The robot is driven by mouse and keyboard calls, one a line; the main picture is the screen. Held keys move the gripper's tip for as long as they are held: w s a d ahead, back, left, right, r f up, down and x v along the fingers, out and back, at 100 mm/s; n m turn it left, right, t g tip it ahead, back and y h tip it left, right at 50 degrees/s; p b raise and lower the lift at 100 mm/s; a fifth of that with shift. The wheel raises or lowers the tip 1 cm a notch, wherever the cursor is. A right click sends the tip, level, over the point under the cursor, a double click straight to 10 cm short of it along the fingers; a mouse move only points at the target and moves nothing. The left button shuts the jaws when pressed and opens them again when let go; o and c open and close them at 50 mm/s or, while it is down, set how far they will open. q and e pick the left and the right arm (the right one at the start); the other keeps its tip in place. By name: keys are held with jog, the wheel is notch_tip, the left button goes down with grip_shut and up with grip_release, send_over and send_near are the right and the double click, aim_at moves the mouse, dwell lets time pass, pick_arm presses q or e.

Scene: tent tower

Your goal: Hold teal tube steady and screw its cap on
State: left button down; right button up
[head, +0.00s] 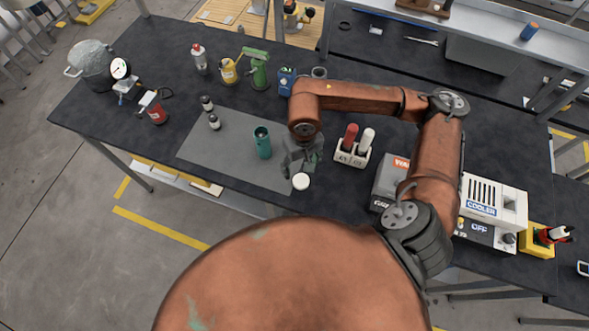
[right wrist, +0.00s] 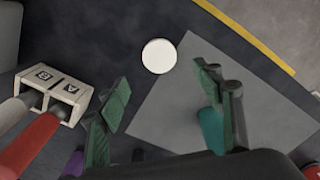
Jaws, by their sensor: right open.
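The teal tube (head: 262,142) stands upright on the grey mat (head: 215,142) in the head view; part of it shows behind a finger in the right wrist view (right wrist: 210,128). A round white cap (head: 301,181) lies near the mat's right front corner; it also shows in the right wrist view (right wrist: 159,56). My right gripper (head: 302,163) is just behind the cap in the head view. Its green-padded fingers (right wrist: 165,100) are open and empty, and the cap lies beyond the fingertips, apart from them. My left gripper is not in view.
A white rack (head: 352,157) holds a red tube and a white tube, right of my right gripper. Two small dark bottles (head: 214,122) stand at the mat's back left. A cooler box (head: 492,204) sits far right. The mat's left front is clear.

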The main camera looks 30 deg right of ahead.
aim_at(301, 181)
jog(key=shift+s+r, duration=0.15)
jog(key=shift+s, duration=0.35)
jog(key=shift+s+r, duration=0.1)
jog(key=shift+s, duration=0.25)
jog(key=shift+w+f, duration=0.75)
jog(key=shift+f, duration=0.25)
jog(key=shift+s+f, duration=0.2)
jog(key=shift+f, duration=0.3)
jog(key=shift+w+f, duration=0.1)
jog(key=shift+w, duration=0.05)
notch_tip(301, 181, down, 4)
jog(key=shift+f+p, duration=0.1)
jog(key=shift+p, duration=0.45)
jog(key=shift+f, duration=0.5)
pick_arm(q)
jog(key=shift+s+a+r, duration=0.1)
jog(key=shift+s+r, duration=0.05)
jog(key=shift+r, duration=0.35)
